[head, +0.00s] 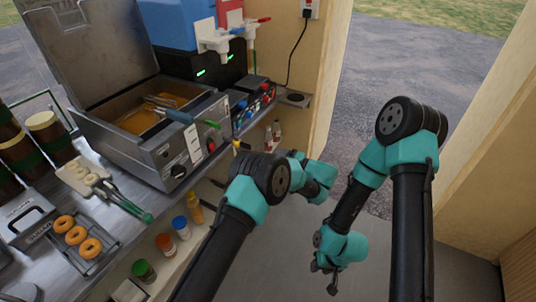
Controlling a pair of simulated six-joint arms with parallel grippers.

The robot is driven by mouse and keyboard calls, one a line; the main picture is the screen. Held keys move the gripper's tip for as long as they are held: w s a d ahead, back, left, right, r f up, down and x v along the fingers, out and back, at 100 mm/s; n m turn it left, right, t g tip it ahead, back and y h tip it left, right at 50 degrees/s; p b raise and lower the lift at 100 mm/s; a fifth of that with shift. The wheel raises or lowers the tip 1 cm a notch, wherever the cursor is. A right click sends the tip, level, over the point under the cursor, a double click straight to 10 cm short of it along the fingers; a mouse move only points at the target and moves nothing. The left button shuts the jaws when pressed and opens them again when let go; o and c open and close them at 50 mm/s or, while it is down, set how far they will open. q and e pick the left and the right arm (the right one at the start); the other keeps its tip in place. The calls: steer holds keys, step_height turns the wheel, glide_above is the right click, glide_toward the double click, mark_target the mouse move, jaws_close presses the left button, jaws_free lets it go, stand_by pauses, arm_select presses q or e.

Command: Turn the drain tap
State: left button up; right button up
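The steel fryer (150,150) stands on the counter with its lid up and golden oil in its vat. A small yellow-tipped handle (236,146) at its front right corner may be the drain tap; it is too small to be sure or to read its position. My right gripper (326,280) hangs low over the floor, right of the counter and well away from the fryer. Its fingers are small and dark, and I see nothing held in it. My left gripper (318,192) is beyond its own wrist, mostly hidden, right of the fryer and apart from it.
Ring doughnuts (77,235) and tongs (125,205) lie at the left. Several bottles (181,226) stand on a shelf below the counter edge. Drink dispensers (190,25) stand behind. The floor at right is clear.

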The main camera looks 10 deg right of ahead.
arm_select(q)
steer(key=shift+v, duration=1.1)
steer(key=shift+a, duration=0.1)
steer(key=s+a+f+m+g+h, duration=0.1)
steer(key=s+a+f+g+h, duration=0.3)
steer(key=a+f, duration=0.45)
steer(key=s+a+f+m+g+h, duration=0.1)
steer(key=a+f+g+h, duration=0.1)
steer(key=a+f+g, duration=0.45)
steer(key=s+a+f+n+g+h, duration=0.1)
steer(key=s+a+f+h, duration=0.25)
steer(key=s, duration=0.25)
steer(key=s+a+f+n+g+h, duration=0.2)
steer(key=s+a+h, duration=0.1)
steer(key=s+a, duration=0.3)
steer(key=s+a+f+n+g+h, duration=0.1)
steer(key=s+a+f+h, duration=0.2)
steer(key=s, duration=0.4)
steer(key=s+a+r+n+t+h, duration=0.3)
steer(key=s+a+n, duration=0.3)
steer(key=s+a, duration=0.3)
steer(key=shift+s+a+r+n+t, duration=0.35)
steer(key=shift+r+t, duration=0.25)
steer(key=shift+t, duration=0.25)
